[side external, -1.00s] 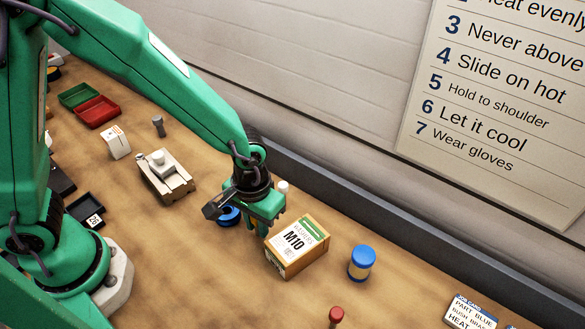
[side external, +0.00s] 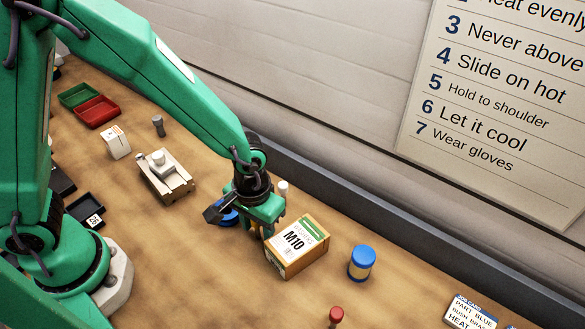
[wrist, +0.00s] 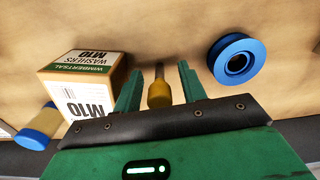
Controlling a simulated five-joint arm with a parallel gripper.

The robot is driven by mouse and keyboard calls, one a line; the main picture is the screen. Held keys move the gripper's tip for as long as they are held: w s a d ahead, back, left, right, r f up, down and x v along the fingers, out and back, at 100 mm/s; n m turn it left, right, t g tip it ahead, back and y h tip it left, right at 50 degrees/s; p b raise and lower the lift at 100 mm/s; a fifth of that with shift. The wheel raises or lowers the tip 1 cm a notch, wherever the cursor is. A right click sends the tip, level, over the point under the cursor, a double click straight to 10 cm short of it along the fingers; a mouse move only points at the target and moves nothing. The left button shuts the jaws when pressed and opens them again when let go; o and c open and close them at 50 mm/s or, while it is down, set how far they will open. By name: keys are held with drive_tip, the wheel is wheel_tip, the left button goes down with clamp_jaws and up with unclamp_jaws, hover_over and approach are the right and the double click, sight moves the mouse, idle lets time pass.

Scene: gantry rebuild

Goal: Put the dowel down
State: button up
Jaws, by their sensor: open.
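A yellow-brown dowel (wrist: 158,93) with a greyer far end shows between the two fingers of my gripper (wrist: 160,78) in the wrist view. My gripper is open, and a gap shows on each side of the dowel. In the side external view my gripper (side external: 261,226) is low over the bench, just left of the M10 washer box (side external: 297,246). The dowel is mostly hidden by the fingers there, and I cannot tell exactly how its lower end meets the bench.
The washer box also stands close to one finger in the wrist view (wrist: 84,85). A blue spool (wrist: 238,60) lies on the other side. A blue-lidded jar (side external: 361,263) and a white-capped item (side external: 282,187) stand nearby. Bare bench (side external: 190,260) lies in front.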

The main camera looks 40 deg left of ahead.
drive_tip(key=shift+r, duration=0.1)
wheel_tip(320, 180, up, 12)
drive_tip(key=shift+r, duration=0.1)
idle(0.7)
drive_tip(key=shift+a, duration=0.1)
idle(0.4)
drive_tip(key=s+a+r+t, duration=0.2)
drive_tip(key=a+r, duration=0.3)
drive_tip(key=a, duration=0.4)
drive_tip(key=s+a+r+m+t, duration=0.1)
drive_tip(key=s+a+r+t, duration=0.2)
drive_tip(key=a, duration=0.6)
wheel_tip(320, 180, up, 3)
drive_tip(key=shift+s+r+t, duration=0.1)
drive_tip(key=shift+s+t, duration=0.2)
drive_tip(key=shift+s, duration=0.8)
